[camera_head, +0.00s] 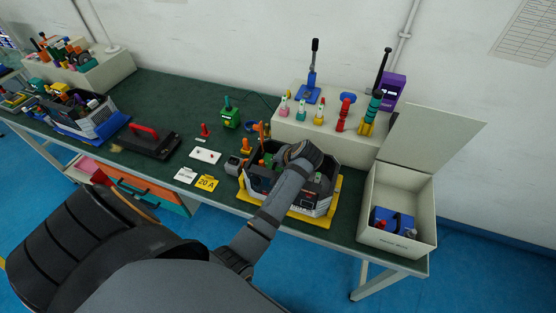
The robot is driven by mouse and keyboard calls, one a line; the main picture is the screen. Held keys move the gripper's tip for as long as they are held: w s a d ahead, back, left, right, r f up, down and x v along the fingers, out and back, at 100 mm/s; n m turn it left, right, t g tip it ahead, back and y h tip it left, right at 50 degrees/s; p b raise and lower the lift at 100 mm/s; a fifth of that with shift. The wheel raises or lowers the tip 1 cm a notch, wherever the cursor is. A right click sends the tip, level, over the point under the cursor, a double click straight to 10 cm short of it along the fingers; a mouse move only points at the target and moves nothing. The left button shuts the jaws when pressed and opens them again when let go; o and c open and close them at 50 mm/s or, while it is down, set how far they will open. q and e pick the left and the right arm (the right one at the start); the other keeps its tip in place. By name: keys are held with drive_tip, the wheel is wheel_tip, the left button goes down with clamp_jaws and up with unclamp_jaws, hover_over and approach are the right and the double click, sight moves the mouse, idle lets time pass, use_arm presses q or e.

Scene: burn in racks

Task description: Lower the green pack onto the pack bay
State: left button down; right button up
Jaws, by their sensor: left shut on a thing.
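My left gripper (304,152) is over the grey-black hexagonal rack on the yellow base (333,198), its arm crossing the rack's front. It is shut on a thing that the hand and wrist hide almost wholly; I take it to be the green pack. Only small green spots show inside the rack near the hand. The pack bay cannot be made out clearly, and whether the pack touches it is hidden. A separate green box (230,118) with an upright handle stands on the mat, left of and behind the rack. My right gripper is not in view.
A raised beige shelf (335,142) with several colored plugs and a blue lever press (312,80) stands behind the rack. An open beige box (397,232) holding a blue pack is at right. A yellow "20 A" card (206,183) and a black tray (149,142) lie at left.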

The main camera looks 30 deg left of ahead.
use_arm(q)
drive_tip(key=shift+r, duration=0.15)
drive_tip(key=c, duration=1.3)
unclamp_jaws()
drive_tip(key=shift+c, duration=0.2)
drive_tip(key=shift+s+f, duration=0.15)
drive_tip(key=shift+f, duration=0.05)
wheel_tip(320, 180, up, 10)
drive_tip(key=shift+r, duration=0.2)
